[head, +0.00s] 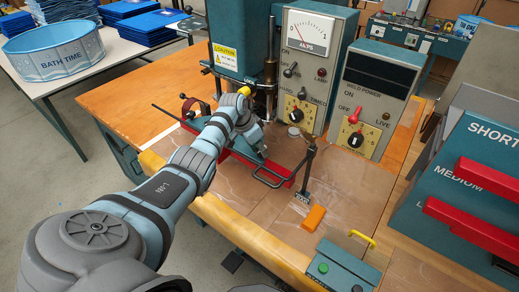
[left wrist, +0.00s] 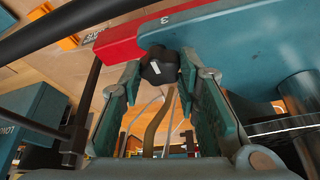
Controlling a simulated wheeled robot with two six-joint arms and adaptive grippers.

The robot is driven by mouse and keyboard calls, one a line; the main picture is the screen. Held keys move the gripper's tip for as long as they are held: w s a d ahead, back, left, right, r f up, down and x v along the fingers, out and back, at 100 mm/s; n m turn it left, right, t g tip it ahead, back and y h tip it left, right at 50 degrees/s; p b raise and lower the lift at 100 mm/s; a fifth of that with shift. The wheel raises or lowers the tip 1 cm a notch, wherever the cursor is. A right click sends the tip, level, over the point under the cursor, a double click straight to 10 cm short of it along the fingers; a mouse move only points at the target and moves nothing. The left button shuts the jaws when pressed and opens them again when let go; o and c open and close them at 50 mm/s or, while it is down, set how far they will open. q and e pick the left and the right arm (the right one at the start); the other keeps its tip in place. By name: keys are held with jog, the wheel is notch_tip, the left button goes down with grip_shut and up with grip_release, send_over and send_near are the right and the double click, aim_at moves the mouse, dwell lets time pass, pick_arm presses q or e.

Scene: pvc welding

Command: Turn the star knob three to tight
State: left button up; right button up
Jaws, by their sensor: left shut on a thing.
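The black star knob (left wrist: 158,68) shows in the left wrist view, at the edge of a teal and red part marked 3 (left wrist: 166,20). In the head view my left gripper (head: 252,142) is low at the red fixture (head: 228,148), under the teal press, and the knob is hidden there. How tight the knob is cannot be told. My right gripper is not in view.
The teal press head (head: 238,45) stands behind my left gripper. Control boxes with a gauge (head: 308,40) and a weld power panel (head: 375,90) stand right of it.

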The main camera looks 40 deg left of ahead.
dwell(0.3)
pick_arm(q)
jog(key=o, duration=1.2)
jog(key=shift+w, duration=0.15)
jog(key=shift+c, duration=0.2)
jog(key=v, duration=1.2)
jog(key=shift+w, duration=0.1)
